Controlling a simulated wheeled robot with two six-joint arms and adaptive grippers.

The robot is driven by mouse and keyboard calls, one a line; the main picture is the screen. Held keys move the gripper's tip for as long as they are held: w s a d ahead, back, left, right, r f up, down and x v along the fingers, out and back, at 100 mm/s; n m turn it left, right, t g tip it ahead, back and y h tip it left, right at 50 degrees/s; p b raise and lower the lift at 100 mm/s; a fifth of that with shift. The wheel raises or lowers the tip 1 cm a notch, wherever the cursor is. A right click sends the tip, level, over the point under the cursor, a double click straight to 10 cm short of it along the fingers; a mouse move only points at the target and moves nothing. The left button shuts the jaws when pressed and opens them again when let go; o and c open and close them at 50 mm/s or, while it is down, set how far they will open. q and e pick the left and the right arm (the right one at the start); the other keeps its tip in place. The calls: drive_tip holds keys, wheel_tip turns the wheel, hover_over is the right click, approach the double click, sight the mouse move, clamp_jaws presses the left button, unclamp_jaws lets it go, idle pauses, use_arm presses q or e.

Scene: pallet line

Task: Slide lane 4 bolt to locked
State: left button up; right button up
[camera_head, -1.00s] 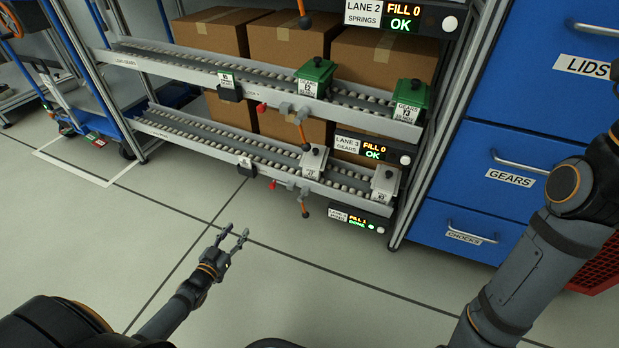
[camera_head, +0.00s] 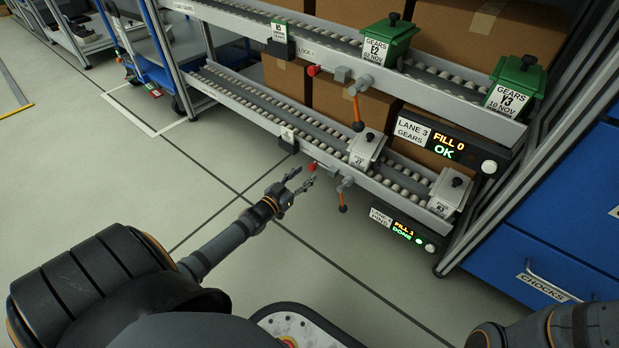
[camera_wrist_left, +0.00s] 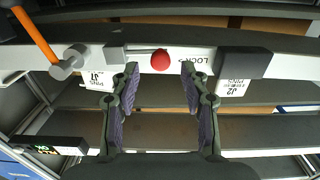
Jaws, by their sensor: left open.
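The lane 4 bolt has a red knob (camera_head: 313,167) on the front rail of the lower roller lane. In the left wrist view the red knob (camera_wrist_left: 161,60) sits in the gap between the fingertips, with its thin rod running left and LOCK lettering on its right. My left gripper (camera_head: 303,180) is open, close in front of the knob. In the left wrist view the spread fingers (camera_wrist_left: 158,75) lie on both sides of it, and no grip shows. The lane 4 display (camera_head: 403,229) reads FILL and DONE in lights. My right gripper is out of view.
An orange-handled lever (camera_head: 343,195) hangs beside the bolt. Two pale bins, one near (camera_head: 364,150) and one farther right (camera_head: 449,192), stand on the lower lane. Green bins (camera_head: 390,40) stand on the upper lane. The floor in front of the rack is open.

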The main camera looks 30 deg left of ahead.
sight(310, 169)
use_arm(q)
drive_tip(key=w, duration=0.1)
drive_tip(key=w+b, duration=0.1)
drive_tip(key=shift+w+d+f, duration=0.1)
drive_tip(key=shift+w+f, duration=0.05)
drive_tip(key=shift+w, duration=0.15)
drive_tip(key=shift+w+r, duration=0.2)
drive_tip(key=shift+w, duration=0.15)
clamp_jaws()
